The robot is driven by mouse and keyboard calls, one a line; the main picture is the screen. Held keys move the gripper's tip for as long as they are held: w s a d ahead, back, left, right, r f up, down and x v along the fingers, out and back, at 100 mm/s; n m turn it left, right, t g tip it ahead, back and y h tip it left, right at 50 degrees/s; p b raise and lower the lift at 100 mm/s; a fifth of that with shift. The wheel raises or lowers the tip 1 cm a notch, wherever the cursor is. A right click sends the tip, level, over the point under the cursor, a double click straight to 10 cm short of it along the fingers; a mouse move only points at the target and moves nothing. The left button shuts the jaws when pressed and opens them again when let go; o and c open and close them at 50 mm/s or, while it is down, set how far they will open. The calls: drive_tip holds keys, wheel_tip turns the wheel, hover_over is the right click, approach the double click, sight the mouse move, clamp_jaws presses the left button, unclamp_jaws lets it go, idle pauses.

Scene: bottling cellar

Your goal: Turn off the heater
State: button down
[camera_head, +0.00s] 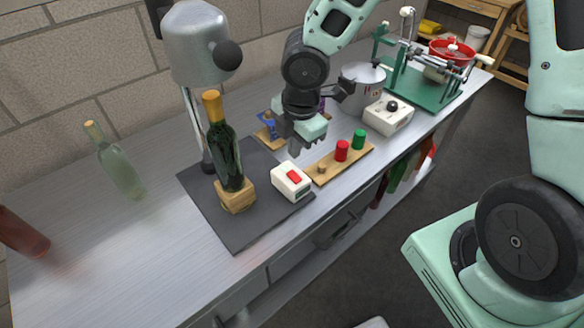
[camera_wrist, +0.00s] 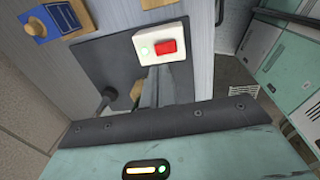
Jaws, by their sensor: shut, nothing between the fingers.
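A grey heater head (camera_head: 195,45) stands on a post at the back of a dark mat, above a corked dark green bottle (camera_head: 226,150) in a wooden block (camera_head: 236,196). A white switch box (camera_head: 291,181) with a red rocker sits on the mat's right side. In the wrist view the switch box (camera_wrist: 161,43) shows its red rocker (camera_wrist: 166,47) and a green lamp that looks lit. My gripper (camera_head: 308,148) is shut and empty, above and behind the box, apart from it. Its fingers (camera_wrist: 157,82) show below the box in the wrist view.
A wooden strip (camera_head: 335,168) with red and green caps lies right of the switch box. A white box with a black knob (camera_head: 389,116), a metal pot (camera_head: 362,82) and a green machine (camera_head: 425,88) stand farther right.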

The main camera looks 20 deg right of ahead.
sight(295, 178)
drive_tip(key=f, duration=0.4)
drive_tip(key=f+b, duration=0.1)
drive_tip(key=f, duration=0.1)
drive_tip(key=shift+w+a+f, duration=0.1)
drive_tip(key=shift+w+f, duration=0.3)
drive_tip(key=shift+f+b, duration=0.25)
drive_tip(key=shift+b, duration=0.05)
drive_tip(key=shift+s+f, duration=0.1)
drive_tip(key=shift+s, duration=0.1)
drive_tip(key=shift+s, duration=0.15)
drive_tip(key=shift+s+d, duration=0.2)
drive_tip(key=shift+s, duration=0.25)
